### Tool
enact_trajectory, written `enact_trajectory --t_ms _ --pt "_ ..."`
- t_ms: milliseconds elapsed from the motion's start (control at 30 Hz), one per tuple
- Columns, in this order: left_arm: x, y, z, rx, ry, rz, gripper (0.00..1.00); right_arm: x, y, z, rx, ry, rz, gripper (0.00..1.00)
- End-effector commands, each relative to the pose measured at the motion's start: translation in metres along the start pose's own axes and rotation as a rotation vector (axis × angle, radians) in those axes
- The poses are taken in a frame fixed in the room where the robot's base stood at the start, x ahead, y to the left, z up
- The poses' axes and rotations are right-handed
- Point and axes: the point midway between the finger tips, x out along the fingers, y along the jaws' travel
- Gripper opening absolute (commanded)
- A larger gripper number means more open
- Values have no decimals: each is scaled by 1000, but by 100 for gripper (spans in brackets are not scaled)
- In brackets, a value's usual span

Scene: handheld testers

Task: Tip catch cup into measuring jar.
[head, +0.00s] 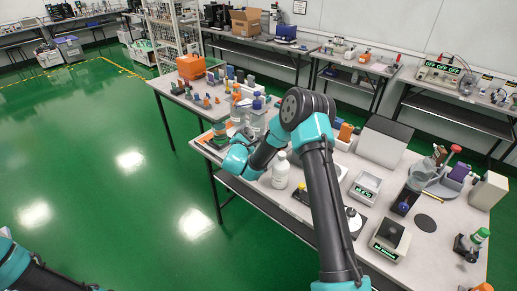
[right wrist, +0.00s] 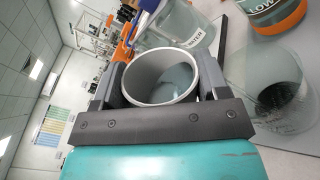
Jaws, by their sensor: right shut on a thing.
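My right gripper (head: 222,140) is at the left end of the long bench in the head view. In the right wrist view its fingers (right wrist: 160,75) are shut on a grey cup (right wrist: 133,92) with a pale round rim. Some bluish-grey liquid seems to lie inside. The cup's mouth faces the wrist camera. A clear glass vessel (right wrist: 290,85) with dark contents is to the right. I cannot tell which is the measuring jar. My left gripper is out of view.
An orange-banded bottle (right wrist: 278,15) stands at the top right of the wrist view. A white bottle (head: 281,171) stands near the right arm. Scales (head: 391,240), a small white-topped device (head: 367,186) and a grey panel (head: 384,142) fill the bench's right part.

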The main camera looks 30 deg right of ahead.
Motion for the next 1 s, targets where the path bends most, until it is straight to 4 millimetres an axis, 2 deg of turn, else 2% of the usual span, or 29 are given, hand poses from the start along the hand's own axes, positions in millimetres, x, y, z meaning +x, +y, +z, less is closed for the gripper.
enact_trajectory --t_ms 1000 --pt "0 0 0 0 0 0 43 0 -6 -4 68 -1 1 42"
